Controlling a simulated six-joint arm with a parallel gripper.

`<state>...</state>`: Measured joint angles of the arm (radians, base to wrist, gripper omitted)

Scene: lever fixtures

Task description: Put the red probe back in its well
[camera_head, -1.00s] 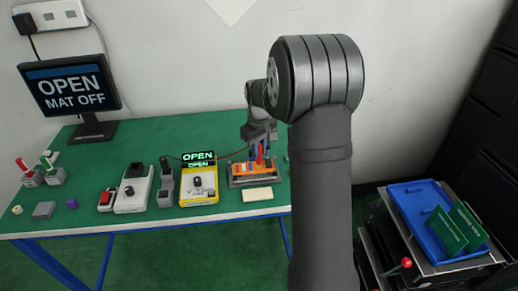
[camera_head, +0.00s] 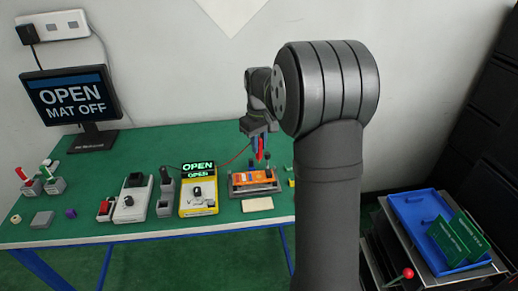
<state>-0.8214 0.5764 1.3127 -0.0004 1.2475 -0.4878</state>
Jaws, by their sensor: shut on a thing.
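The red probe (camera_head: 260,149) is upright in my gripper (camera_head: 257,147), which is shut on it. It is over the back of an orange device on a dark fixture (camera_head: 252,180); its tip appears clear of the device, though the exact gap is hard to tell. A red lead runs from the probe toward the yellow meter (camera_head: 198,198), whose display reads OPEN. Left of the meter stands a grey probe holder (camera_head: 165,200), with a black probe (camera_head: 163,173) upright at its back. The front part of the holder shows no probe; its opening is too small to make out.
A grey-white box with a black knob (camera_head: 133,198) stands left of the holder. A monitor (camera_head: 72,100) reading OPEN, MAT OFF is at the back left. A cream pad (camera_head: 257,204) lies before the fixture. My arm hides the table's right side.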

